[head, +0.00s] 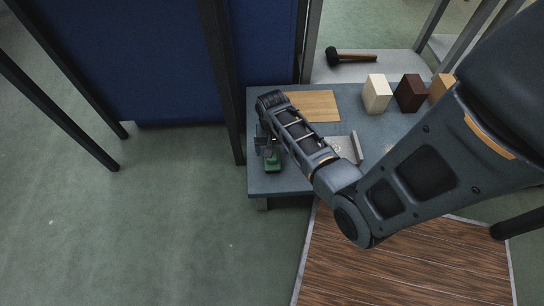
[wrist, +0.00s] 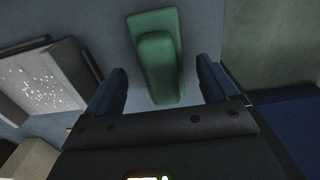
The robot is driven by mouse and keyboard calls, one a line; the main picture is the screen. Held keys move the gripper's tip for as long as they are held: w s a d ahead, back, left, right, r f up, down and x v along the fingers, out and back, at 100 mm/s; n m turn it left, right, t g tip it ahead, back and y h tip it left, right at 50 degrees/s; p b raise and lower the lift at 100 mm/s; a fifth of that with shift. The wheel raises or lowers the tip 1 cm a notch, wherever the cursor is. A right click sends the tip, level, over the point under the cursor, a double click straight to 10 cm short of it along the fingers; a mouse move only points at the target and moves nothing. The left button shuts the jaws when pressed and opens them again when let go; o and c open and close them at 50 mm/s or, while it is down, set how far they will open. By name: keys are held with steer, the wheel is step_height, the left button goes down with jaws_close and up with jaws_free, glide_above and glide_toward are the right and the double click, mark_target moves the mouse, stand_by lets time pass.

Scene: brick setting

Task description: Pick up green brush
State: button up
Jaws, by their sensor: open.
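The green brush (head: 272,160) lies on the grey-blue table (head: 267,183) near its left front corner. In the wrist view the green brush (wrist: 157,58) shows as a flat green block with a raised rounded grip on top. My gripper (head: 266,147) is over the brush in the head view and partly hides it. In the wrist view my gripper (wrist: 162,80) is open, with one finger on each side of the brush and a visible gap on both sides. Whether the fingertips reach down to the table cannot be told.
A wooden board (head: 316,106) lies behind my arm. A grey tray-like thing with white specks (wrist: 45,80) is beside the brush. Cream (head: 376,93), dark brown (head: 410,92) and tan blocks (head: 441,86) stand at the back right. A black mallet (head: 350,57) lies farther back.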

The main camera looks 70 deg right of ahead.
step_height(320, 180, down, 3)
steer(key=shift+f+b, duration=0.15)
steer(key=shift+b, duration=0.35)
steer(key=c, duration=1.2)
step_height(320, 180, up, 5)
steer(key=p, duration=0.2)
steer(key=shift+w+f+p, duration=0.1)
steer(key=shift+p, duration=0.2)
steer(key=s+d+r+p, duration=0.1)
steer(key=s+d+r, duration=0.1)
steer(key=d, duration=0.1)
steer(key=s+d+r, duration=0.2)
steer(key=s, duration=0.1)
steer(key=s+d+r+p, duration=0.1)
steer(key=s+d+r, duration=0.1)
steer(key=s+d, duration=0.1)
steer(key=shift+d+r+p, duration=0.2)
steer(key=shift+d+p, duration=0.1)
steer(key=shift+p, duration=0.05)
